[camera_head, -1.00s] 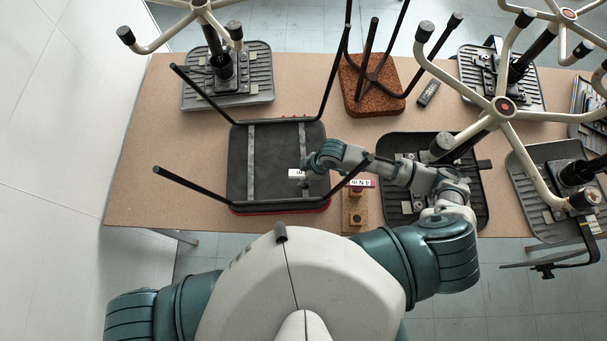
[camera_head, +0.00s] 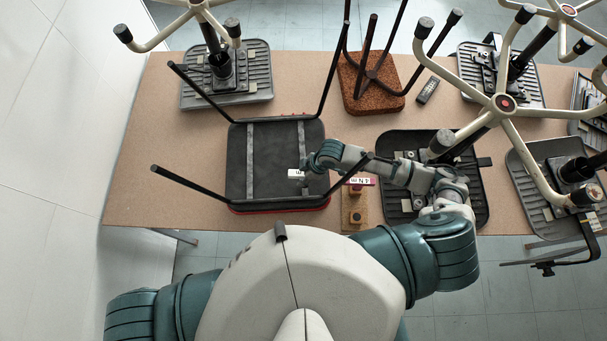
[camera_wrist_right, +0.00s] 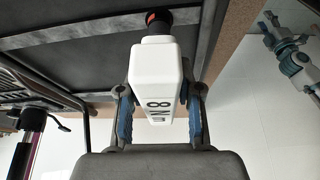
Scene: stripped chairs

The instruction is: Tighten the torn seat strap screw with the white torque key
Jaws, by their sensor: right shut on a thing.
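An upturned chair seat (camera_head: 275,165) with a black underside and red edge lies on the table, its thin black legs pointing up. Two grey straps cross it, a left strap (camera_head: 250,160) and a right strap (camera_head: 302,138). My right gripper (camera_head: 306,174) is over the right strap, shut on the white torque key (camera_head: 296,173). In the right wrist view the key (camera_wrist_right: 155,75) is marked 8 and sits between the blue finger pads. Its dark red-ringed tip (camera_wrist_right: 158,20) points at the seat underside; contact, the screw and any tear cannot be made out.
A wooden key block (camera_head: 355,218) with a red-and-white labelled key (camera_head: 360,181) stands right of the seat. Other upturned chairs crowd the right and back, including a brown seat (camera_head: 352,100). A dark remote-like device (camera_head: 428,90) lies behind. The table's left end is clear.

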